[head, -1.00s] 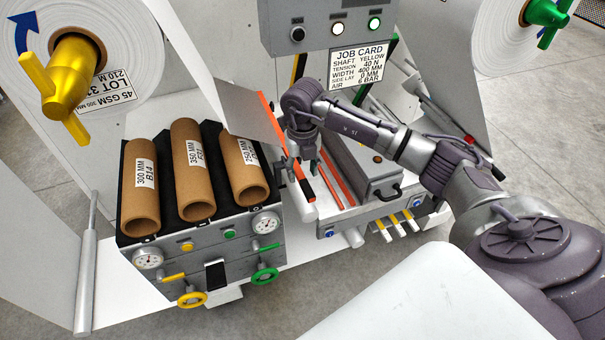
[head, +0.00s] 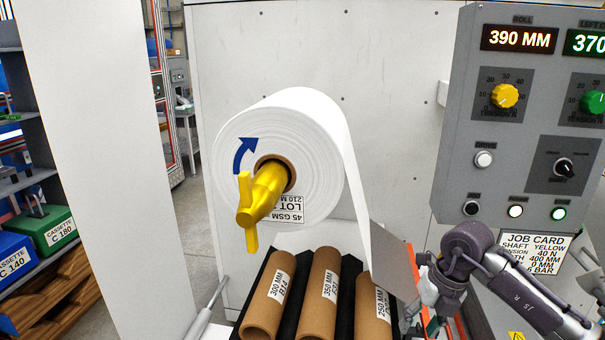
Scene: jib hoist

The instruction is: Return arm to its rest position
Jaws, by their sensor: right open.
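My right arm comes in from the lower right, and its right gripper (head: 432,318) points down near the bottom edge. The gripper is open. It is close beside the tilted grey plate (head: 396,262) with the orange edge, on the plate's right. I cannot tell whether they touch. The fingertips are small and partly hidden, and I see nothing held between them. My left gripper is not in view.
A white paper roll (head: 300,125) on a yellow shaft handle (head: 262,195) stands at centre. Several cardboard cores (head: 322,290) lie below it. A grey control panel (head: 520,120) with a job card (head: 535,250) is above my right arm. Shelves with cassettes (head: 45,228) are at left.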

